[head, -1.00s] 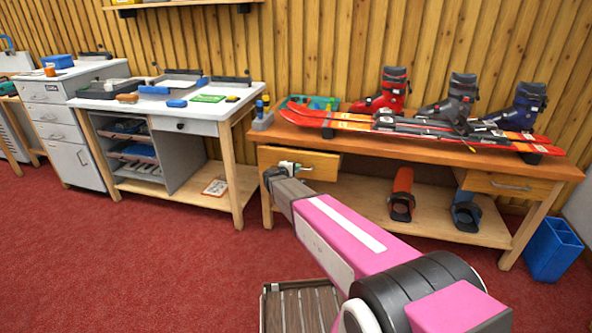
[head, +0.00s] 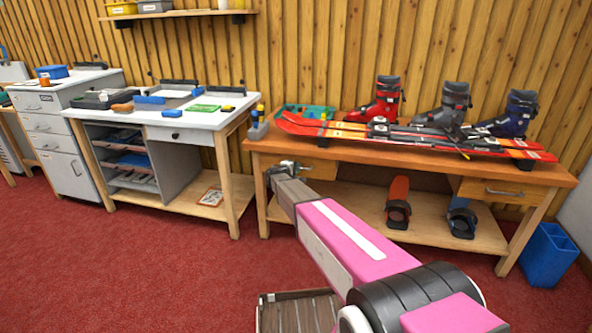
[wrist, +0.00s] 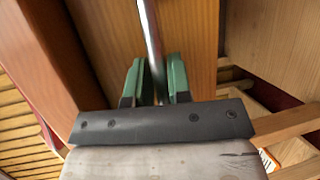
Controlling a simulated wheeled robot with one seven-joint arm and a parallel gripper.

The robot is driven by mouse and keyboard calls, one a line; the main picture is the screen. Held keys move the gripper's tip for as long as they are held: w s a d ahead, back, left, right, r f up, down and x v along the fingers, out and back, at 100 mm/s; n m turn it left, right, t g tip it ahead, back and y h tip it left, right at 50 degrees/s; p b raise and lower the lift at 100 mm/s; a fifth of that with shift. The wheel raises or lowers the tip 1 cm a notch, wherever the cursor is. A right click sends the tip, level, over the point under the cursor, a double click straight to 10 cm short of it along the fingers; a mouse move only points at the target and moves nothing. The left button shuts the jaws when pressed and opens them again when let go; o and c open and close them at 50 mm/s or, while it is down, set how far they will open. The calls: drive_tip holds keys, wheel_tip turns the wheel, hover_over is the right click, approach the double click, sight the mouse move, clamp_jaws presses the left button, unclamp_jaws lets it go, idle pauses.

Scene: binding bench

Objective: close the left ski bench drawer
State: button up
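The ski bench (head: 420,165) is wooden. Its left drawer (head: 318,169) has a wooden front that looks flush or nearly flush under the bench top; my gripper hides its left part. My gripper (head: 278,170) is at the drawer's handle. In the wrist view, the drawer front (wrist: 195,40) fills the middle. The metal bar handle (wrist: 152,40) runs between the green fingers of my gripper (wrist: 156,82). A gap shows beside the bar, so the fingers are around it without visibly clamping it. The right drawer (head: 510,192) looks shut.
Skis (head: 330,130) and several boots (head: 447,105) are on the bench top. Bindings (head: 398,205) stand on its lower shelf. A blue bin (head: 548,255) is at the right. A white-topped workbench (head: 200,118) stands left. Red carpet (head: 150,270) is clear in front.

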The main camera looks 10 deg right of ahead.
drive_tip(key=v, duration=1)
drive_tip(key=shift+s+a, duration=0.25)
drive_tip(key=shift+s, duration=0.05)
drive_tip(key=s+d+f+m+g+y, duration=0.2)
drive_tip(key=s+d+m+g, duration=0.15)
drive_tip(key=s+d, duration=0.45)
drive_tip(key=s+d+f+m+g+y, duration=0.1)
drive_tip(key=s+d+f+m+g, duration=0.3)
drive_tip(key=s, duration=0.8)
drive_tip(key=s+r+m+g+y, duration=0.2)
drive_tip(key=s+g+y, duration=0.2)
drive_tip(key=s, duration=1.2)
drive_tip(key=y, duration=0.3)
drive_tip(key=shift+s+r+m+y, duration=0.2)
drive_tip(key=shift+s+m+y, duration=0.05)
drive_tip(key=shift+m+y, duration=0.15)
